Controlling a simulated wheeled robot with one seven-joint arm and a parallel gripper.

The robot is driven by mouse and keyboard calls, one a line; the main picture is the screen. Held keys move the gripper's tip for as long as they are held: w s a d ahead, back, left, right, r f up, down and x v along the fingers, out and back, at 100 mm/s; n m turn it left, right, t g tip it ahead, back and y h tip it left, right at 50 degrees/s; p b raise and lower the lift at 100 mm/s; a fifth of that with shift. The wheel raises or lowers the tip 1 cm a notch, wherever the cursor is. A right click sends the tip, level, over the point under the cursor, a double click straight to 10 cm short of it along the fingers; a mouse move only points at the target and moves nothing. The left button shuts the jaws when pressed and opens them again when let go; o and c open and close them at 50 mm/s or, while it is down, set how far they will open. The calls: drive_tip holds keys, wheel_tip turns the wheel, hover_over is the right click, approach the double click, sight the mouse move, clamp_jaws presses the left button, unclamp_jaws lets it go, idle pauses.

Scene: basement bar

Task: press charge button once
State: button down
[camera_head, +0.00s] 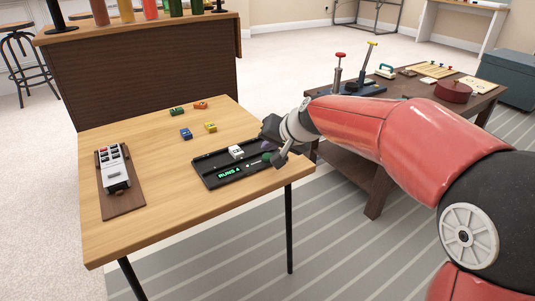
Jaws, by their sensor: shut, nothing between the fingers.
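A black device like a shallow tray (208,176) lies near the right front of the light wooden table. Its front face has a green lit display (229,172) that seems to read "RUNS 4", with small markings beside it. A small white block (236,152) sits in it. A dark green round part (267,157), perhaps a button, shows at its right end. My gripper (281,160) is shut and empty, pointing down at this right end. I cannot tell whether it touches the green part. No label reading "charge" is legible.
The wooden table (155,220) also holds a keypad-like device (114,170) on a brown board and several small coloured blocks (186,133). The table's front left is clear.

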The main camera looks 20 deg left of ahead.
wheel_tip(320, 180, up, 5)
drive_tip(key=p, duration=0.4)
idle(0.8)
